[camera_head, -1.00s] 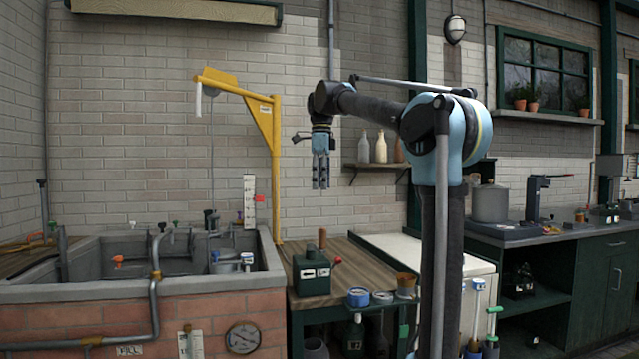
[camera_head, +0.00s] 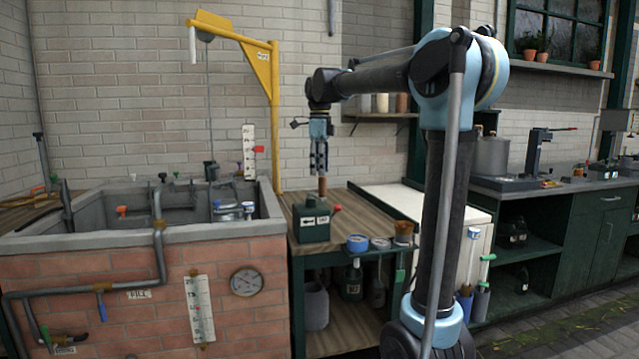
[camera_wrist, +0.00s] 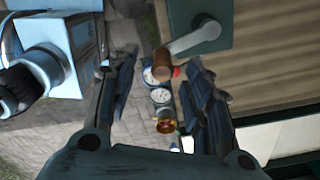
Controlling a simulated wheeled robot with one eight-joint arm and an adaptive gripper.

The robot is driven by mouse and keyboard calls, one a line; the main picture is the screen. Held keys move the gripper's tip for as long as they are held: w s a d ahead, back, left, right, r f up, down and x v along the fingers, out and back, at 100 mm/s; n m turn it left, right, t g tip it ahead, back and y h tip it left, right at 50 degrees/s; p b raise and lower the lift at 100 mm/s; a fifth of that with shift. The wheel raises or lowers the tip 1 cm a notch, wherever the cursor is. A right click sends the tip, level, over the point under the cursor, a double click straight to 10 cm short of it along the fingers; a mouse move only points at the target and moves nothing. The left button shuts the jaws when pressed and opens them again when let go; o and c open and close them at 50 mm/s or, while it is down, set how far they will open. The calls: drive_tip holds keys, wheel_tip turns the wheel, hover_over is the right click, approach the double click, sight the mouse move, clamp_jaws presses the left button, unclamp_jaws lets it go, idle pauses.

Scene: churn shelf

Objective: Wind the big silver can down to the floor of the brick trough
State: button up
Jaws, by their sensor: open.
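The dark green winch box (camera_head: 311,222) stands on the wooden bench, with a brown upright crank handle (camera_head: 322,187) on it. In the wrist view the grey crank arm (camera_wrist: 197,38) leads to the brown handle (camera_wrist: 162,65). My gripper (camera_head: 319,170) is open, pointing down just above the handle. In the wrist view the handle shows between the fingertips, with none touching it that I can see. The brick trough (camera_head: 210,262) is at the left. The yellow crane's cable (camera_head: 209,110) runs down into it to a dark fitting (camera_head: 211,170). No big silver can is clearly visible there; the front wall hides the trough's inside.
A white scale post (camera_head: 249,152) with a red marker stands at the trough's back. A silver pot (camera_head: 492,155) stands on the right counter. Taps and pipes line the trough's front.

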hover_over(319, 197)
drive_tip(key=shift+w+f, duration=0.15)
drive_tip(key=shift+f, duration=1.1)
drive_tip(key=shift+w+f, duration=0.1)
drive_tip(key=shift+f, duration=1.1)
clamp_jaws()
drive_tip(key=w+d, duration=0.4)
drive_tip(key=w, duration=0.1)
drive_tip(key=shift+d, duration=0.15)
unclamp_jaws()
drive_tip(key=shift+w, duration=0.1)
